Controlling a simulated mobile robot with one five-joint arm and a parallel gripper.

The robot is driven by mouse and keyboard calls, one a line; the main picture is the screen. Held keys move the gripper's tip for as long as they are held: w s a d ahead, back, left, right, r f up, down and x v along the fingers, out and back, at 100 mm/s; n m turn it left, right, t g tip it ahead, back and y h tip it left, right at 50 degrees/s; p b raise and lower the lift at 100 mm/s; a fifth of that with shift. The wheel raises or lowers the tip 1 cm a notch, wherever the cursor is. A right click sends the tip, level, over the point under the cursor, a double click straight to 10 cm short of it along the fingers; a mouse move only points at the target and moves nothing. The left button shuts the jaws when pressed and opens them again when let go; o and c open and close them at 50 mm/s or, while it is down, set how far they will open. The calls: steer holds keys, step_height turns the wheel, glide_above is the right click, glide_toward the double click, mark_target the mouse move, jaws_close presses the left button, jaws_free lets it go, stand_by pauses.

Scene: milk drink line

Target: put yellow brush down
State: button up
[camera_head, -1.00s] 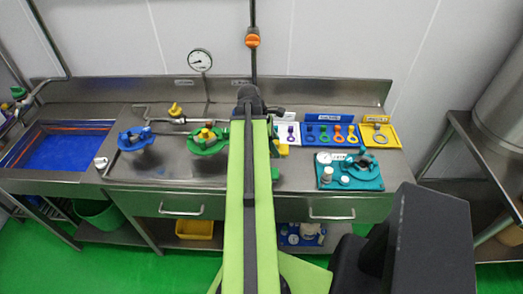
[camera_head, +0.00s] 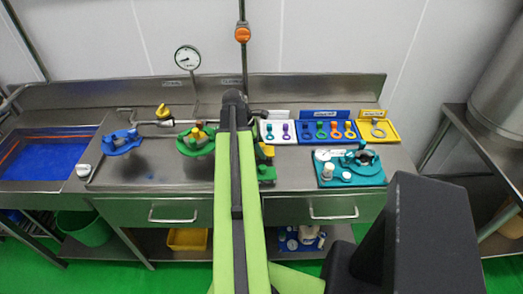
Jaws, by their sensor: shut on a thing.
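My arm reaches forward over the steel counter (camera_head: 150,172) and ends in a dark joint near the back. My gripper is hidden behind the arm, so its jaws and anything in them do not show. I cannot make out a yellow brush for certain. A small yellow piece (camera_head: 266,151) shows just right of the arm, above a green part (camera_head: 266,173). The arm partly covers both, and I cannot tell what they belong to.
Left of the arm are a green valve (camera_head: 195,147), a blue valve (camera_head: 121,143) and a yellow handle (camera_head: 163,112). Right are white, blue (camera_head: 325,113) and yellow (camera_head: 391,126) trays with rings, and a teal fixture (camera_head: 350,176). A blue-floored basin (camera_head: 42,158) is far left.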

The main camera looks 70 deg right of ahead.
steer(key=shift+f+b, duration=0.25)
steer(key=shift+b, duration=0.05)
steer(key=o, duration=1.3)
steer(key=shift+r, duration=0.1)
steer(key=shift+r, duration=0.1)
steer(key=shift+r+p, duration=0.3)
steer(key=shift+p, duration=0.2)
steer(key=p+v, duration=1)
steer(key=v, duration=0.1)
steer(key=shift+w+r+p, duration=0.2)
steer(key=shift+r+p, duration=0.05)
steer(key=shift+p, duration=0.1)
